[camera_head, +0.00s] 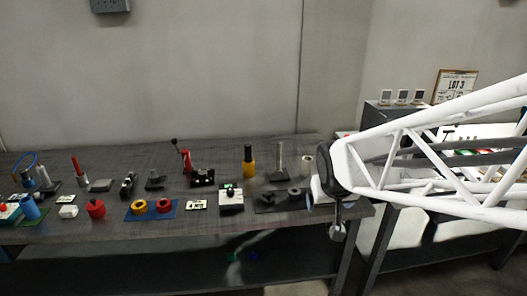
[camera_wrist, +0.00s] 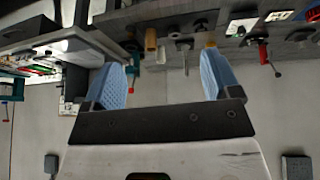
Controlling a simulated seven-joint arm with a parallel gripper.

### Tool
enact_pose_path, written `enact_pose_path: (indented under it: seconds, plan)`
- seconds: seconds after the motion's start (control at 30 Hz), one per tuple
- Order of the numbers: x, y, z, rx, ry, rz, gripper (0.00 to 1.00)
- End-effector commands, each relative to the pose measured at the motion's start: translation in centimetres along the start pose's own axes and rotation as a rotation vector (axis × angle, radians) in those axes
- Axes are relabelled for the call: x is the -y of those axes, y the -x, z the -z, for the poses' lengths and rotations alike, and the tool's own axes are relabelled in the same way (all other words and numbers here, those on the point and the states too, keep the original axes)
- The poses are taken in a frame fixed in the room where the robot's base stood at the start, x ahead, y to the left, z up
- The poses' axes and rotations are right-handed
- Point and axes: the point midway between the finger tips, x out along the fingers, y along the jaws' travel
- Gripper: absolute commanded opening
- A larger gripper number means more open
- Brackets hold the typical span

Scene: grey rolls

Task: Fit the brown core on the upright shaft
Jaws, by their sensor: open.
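The brown core (camera_head: 307,166), a short pale tan tube, stands upright near the right end of the grey table. The wrist view, which looks upside down, shows it as a tan cylinder (camera_wrist: 150,39). The upright shaft (camera_head: 280,157) is a thin grey rod on a dark base, just left of the core in the head view. It also shows in the wrist view (camera_wrist: 185,60), bare and apart from the core. My gripper (camera_wrist: 160,65) has two blue fingers spread wide with nothing between them. In the head view my arm hides part of the table's right end.
A yellow and black cylinder (camera_head: 249,161) stands left of the shaft. A dark mat (camera_head: 262,208) with dark ring pieces lies in front of the shaft. A second table with items stands at the right.

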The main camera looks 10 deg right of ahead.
Motion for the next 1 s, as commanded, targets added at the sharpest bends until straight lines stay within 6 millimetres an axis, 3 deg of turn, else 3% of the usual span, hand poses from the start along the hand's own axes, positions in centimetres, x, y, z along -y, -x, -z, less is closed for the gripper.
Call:
enact_pose_path:
  seconds: [0.2, 0.5, 1.0]
  plan:
    - [-1.4, -4.7, 4.7, -0.098, -0.002, -0.016, 0.83]
    - [-3.3, -11.4, 10.3, -0.234, 0.0, -0.02, 0.83]
    - [-6.5, -23.1, 16.8, -0.46, 0.007, 0.017, 0.83]
